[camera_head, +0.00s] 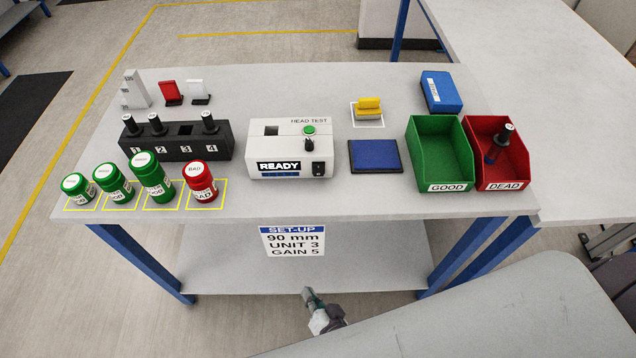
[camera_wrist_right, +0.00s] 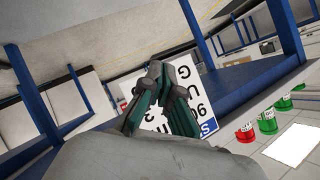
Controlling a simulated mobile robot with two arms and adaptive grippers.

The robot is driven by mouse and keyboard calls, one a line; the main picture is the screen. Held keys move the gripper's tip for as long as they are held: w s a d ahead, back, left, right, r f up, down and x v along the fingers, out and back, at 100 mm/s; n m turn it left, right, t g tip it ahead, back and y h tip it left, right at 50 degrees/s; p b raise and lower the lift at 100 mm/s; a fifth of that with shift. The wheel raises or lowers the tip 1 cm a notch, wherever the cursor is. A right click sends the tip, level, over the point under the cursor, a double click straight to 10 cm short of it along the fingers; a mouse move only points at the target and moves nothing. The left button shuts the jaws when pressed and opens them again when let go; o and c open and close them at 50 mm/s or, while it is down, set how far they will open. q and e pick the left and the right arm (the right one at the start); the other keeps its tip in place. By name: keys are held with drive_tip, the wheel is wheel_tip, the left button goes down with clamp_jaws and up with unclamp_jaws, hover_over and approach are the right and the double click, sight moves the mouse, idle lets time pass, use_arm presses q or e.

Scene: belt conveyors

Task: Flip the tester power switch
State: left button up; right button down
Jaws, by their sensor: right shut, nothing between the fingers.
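The white head tester (camera_head: 262,133) stands in the middle of the table. Its display (camera_head: 280,167) reads READY. The black power switch (camera_head: 318,169) is at the lower right of its front; its exact position is too small to tell. A green button (camera_head: 310,130) and a black knob (camera_head: 309,145) sit above it. My right gripper (camera_head: 307,291) is shut and empty, low in front of the table and well apart from the tester. In the right wrist view its fingers (camera_wrist_right: 160,68) are together, with the set-up sign behind. My left gripper is not in view.
On the table are a numbered black rack (camera_head: 180,148), green and red jars (camera_head: 152,177), a blue pad (camera_head: 375,156), a green GOOD bin (camera_head: 447,187) and a red DEAD bin (camera_head: 505,184). The set-up sign (camera_head: 292,241) hangs at the front edge. Space before the tester is clear.

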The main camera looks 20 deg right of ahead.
sight(318, 174)
drive_tip(key=w+d+r+m+t+h, duration=0.1)
drive_tip(key=w+d+r+m+h, duration=0.1)
drive_tip(key=r+m, duration=0.5)
drive_tip(key=w+d+r+m+t+h, duration=0.2)
drive_tip(key=r+m+h, duration=0.3)
drive_tip(key=r, duration=1.2)
drive_tip(key=m, duration=0.3)
drive_tip(key=shift+w+b, duration=0.2)
drive_tip(key=shift+b, duration=0.2)
drive_tip(key=p+x, duration=0.1)
drive_tip(key=x, duration=0.6)
drive_tip(key=p+x, duration=0.2)
drive_tip(key=x, duration=0.5)
drive_tip(key=shift+r, duration=0.25)
drive_tip(key=shift+w, duration=0.15)
